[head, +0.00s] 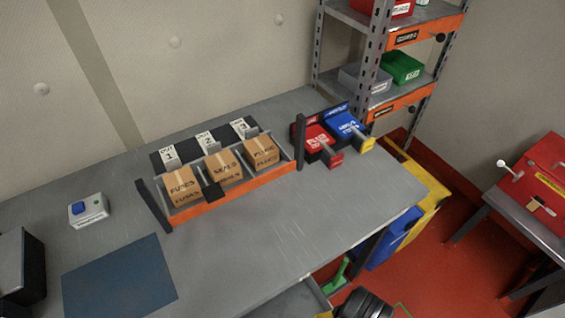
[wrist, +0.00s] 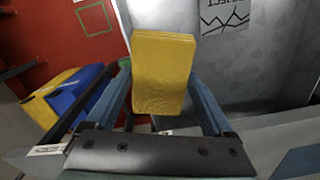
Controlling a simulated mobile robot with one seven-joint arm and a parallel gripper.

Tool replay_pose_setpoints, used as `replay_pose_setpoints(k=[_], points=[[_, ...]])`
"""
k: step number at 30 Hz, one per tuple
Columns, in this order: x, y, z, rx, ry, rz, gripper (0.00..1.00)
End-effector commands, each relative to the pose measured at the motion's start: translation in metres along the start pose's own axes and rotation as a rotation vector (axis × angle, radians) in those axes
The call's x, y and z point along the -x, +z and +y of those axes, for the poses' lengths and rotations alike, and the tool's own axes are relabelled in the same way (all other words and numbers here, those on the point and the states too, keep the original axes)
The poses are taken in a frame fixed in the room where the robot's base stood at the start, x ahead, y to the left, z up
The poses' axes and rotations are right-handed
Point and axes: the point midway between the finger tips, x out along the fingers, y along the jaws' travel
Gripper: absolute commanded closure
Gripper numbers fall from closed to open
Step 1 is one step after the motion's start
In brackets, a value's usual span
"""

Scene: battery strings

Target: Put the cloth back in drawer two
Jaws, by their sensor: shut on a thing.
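The yellow cloth (wrist: 163,62) is in the wrist view, a folded block hanging between my fingers. My gripper (wrist: 162,88) is shut on it, with one blue-grey finger on each side. The cloth does not show in the head view. A grey drawer-like tray (head: 288,303) sticks out below the bench's front edge at the bottom of the head view. I see no number on it, and most of it is cut off by the frame. I cannot tell which drawer it is.
On the grey bench (head: 270,235) stand an orange-fronted rack (head: 232,195) of cardboard boxes, red (head: 318,142) and blue (head: 348,125) bins and a blue mat (head: 118,278). A blue bin (head: 395,240) and yellow bin (head: 432,205) stand below its right end. The bench's front middle is clear.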

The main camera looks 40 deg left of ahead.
Motion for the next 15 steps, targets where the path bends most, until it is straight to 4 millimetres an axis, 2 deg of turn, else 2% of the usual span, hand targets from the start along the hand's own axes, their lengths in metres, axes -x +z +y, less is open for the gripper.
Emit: replay_pose_setpoints(k=[1, 6, 15], points=[[-0.009, 0.006, -0.005, 0.069, -0.002, -0.001, 0.66], [-0.025, 0.023, -0.010, 0.242, 0.000, 0.000, 0.66], [-0.029, 0.029, -0.010, 0.304, 0.002, 0.002, 0.66]])
